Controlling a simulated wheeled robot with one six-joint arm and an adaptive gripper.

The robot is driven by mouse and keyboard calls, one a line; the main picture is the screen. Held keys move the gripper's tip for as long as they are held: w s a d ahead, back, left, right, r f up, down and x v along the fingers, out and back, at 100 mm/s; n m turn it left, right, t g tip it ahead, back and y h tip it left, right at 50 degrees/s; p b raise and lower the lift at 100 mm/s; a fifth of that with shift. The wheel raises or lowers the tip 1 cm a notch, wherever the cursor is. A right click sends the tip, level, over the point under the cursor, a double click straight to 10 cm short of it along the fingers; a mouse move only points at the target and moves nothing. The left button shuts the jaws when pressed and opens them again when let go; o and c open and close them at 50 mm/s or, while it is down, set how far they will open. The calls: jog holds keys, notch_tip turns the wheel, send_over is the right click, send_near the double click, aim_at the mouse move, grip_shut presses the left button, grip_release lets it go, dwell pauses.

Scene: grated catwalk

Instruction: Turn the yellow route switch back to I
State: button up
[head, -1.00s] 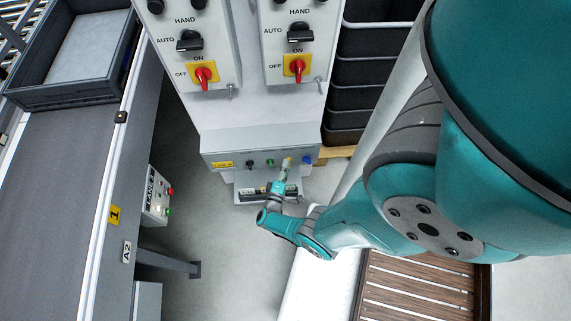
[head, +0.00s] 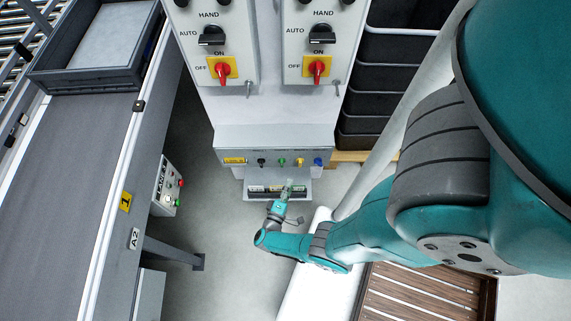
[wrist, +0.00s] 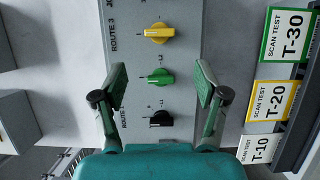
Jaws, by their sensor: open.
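The yellow route switch (wrist: 158,33) is a round knob with a raised bar on the grey switch panel (wrist: 184,50). In the wrist view its bar lies about sideways; the small position marks are too blurred to read. It also shows in the head view (head: 300,162), near the right end of the switch row. My gripper (wrist: 160,80) is open and empty, with its fingers on either side of the green switch (wrist: 160,77) in the picture. The yellow switch lies beyond the fingertips. In the head view my gripper (head: 289,184) is below the switch row, apart from it.
A black switch (wrist: 160,119) is nearest my gripper in the wrist view. A blue switch (head: 318,161) sits right of the yellow one. Scan-test cards (wrist: 287,35) stand at right. A conveyor (head: 85,150) runs along the left; black crates (head: 380,85) are stacked behind right.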

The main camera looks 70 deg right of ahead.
jog(key=shift+a, duration=1.75)
jog(key=s+a+r+t+y, duration=0.4)
jog(key=a+r+t+y, duration=0.1)
jog(key=r, duration=0.8)
jog(key=s+a+r+t+y, duration=0.3)
jog(key=a+r+t+y, duration=0.2)
jog(key=r, duration=0.9)
jog(key=s+a+r+t+y, duration=0.4)
jog(key=a+r+y, duration=0.4)
jog(key=r, duration=0.6)
jog(key=shift+s+a+r+t, duration=0.15)
jog(key=shift+s+a+t, duration=0.2)
jog(key=shift+a, duration=0.25)
